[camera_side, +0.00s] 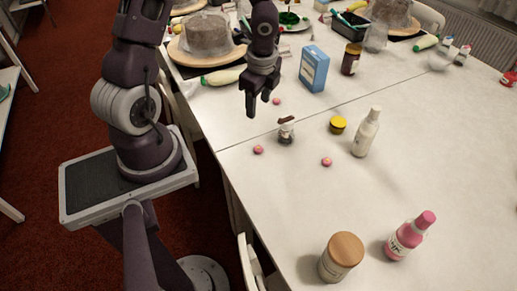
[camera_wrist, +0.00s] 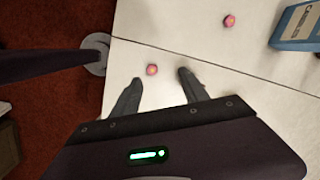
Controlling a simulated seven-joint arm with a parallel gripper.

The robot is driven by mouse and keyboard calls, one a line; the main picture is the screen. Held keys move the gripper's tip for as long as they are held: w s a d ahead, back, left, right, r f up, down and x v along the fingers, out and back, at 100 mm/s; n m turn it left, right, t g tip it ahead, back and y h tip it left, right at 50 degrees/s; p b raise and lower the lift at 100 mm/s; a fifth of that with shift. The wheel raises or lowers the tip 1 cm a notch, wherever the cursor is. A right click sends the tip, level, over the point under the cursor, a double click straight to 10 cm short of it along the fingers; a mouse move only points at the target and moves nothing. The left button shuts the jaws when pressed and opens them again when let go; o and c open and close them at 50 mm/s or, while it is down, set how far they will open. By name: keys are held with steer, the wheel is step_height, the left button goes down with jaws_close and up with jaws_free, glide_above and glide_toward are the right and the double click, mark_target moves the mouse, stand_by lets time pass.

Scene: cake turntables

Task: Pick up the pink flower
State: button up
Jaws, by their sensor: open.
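Several small pink flowers lie on the white table. In the side view, one pink flower (camera_side: 276,100) is just right of my gripper (camera_side: 258,107), another pink flower (camera_side: 258,149) is nearer the table's left edge, and a third pink flower (camera_side: 326,161) is farther right. My gripper points down above the table, open and empty. In the wrist view, one pink flower (camera_wrist: 152,69) shows between and just beyond the open fingertips (camera_wrist: 159,77), not touched. A second pink flower (camera_wrist: 229,20) shows farther up, to the right. I cannot tell which flower the task means.
A blue box (camera_side: 314,69) stands right of my gripper and shows in the wrist view (camera_wrist: 297,25). A small shaker (camera_side: 286,131), yellow-lidded jar (camera_side: 338,125) and white bottle (camera_side: 365,133) stand among the flowers. A pink bottle (camera_side: 409,236) and brown-lidded jar (camera_side: 341,257) stand in front.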

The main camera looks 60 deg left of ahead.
mark_target(257, 147)
steer(key=f+m, duration=0.1)
steer(key=f, duration=0.2)
steer(key=f+m+h, duration=0.1)
steer(key=f, duration=0.2)
steer(key=d+f+h, duration=0.1)
steer(key=f, duration=0.2)
steer(key=shift+m, duration=0.4)
steer(key=f, duration=0.7)
steer(key=shift+s+a, duration=0.25)
steer(key=shift+a, duration=0.05)
steer(key=shift+r, duration=0.1)
jaws_close()
